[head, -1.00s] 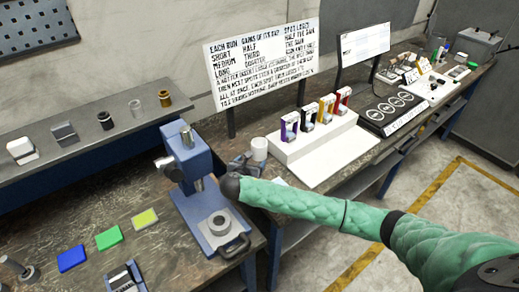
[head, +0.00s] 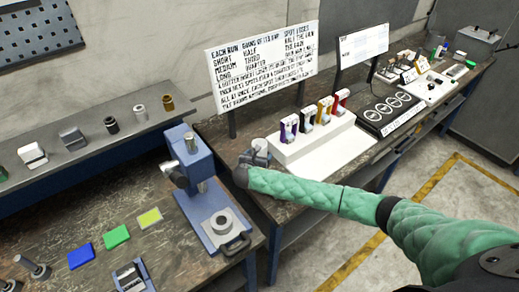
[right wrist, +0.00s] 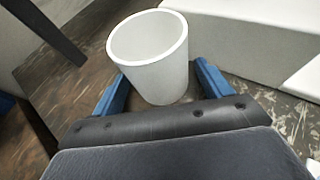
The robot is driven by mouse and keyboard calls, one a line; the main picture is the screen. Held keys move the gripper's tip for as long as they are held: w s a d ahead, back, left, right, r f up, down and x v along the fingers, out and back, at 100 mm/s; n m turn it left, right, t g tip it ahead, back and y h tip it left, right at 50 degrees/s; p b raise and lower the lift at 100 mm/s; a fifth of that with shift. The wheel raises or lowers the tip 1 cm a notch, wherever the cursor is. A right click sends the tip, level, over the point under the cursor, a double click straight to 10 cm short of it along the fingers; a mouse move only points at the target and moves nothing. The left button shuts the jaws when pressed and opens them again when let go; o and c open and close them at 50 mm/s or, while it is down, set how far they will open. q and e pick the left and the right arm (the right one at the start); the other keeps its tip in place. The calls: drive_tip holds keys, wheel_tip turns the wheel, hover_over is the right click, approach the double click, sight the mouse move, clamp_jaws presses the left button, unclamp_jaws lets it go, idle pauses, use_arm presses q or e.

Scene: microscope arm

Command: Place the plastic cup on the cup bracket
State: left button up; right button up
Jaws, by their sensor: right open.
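The white plastic cup (head: 260,145) stands on the right-hand workbench, left of the white stepped stand. In the right wrist view the cup (right wrist: 152,58) is upright between two blue fingers, with a gap beside each finger. My right gripper (head: 258,158) is open around the cup and does not grip it. Its fingers (right wrist: 158,88) also show in the right wrist view. A blue device with a tall column and a round ringed seat (head: 222,222) stands left of my gripper. I cannot tell for certain whether this is the cup bracket. My left gripper is not in view.
The white stepped stand (head: 318,158) with several coloured holders is close to the right of the cup. A sign (head: 262,65) stands behind. Blue, green and yellow blocks (head: 116,236) lie on the left bench. A gap separates the benches.

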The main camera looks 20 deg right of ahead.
drive_tip(key=c, duration=1)
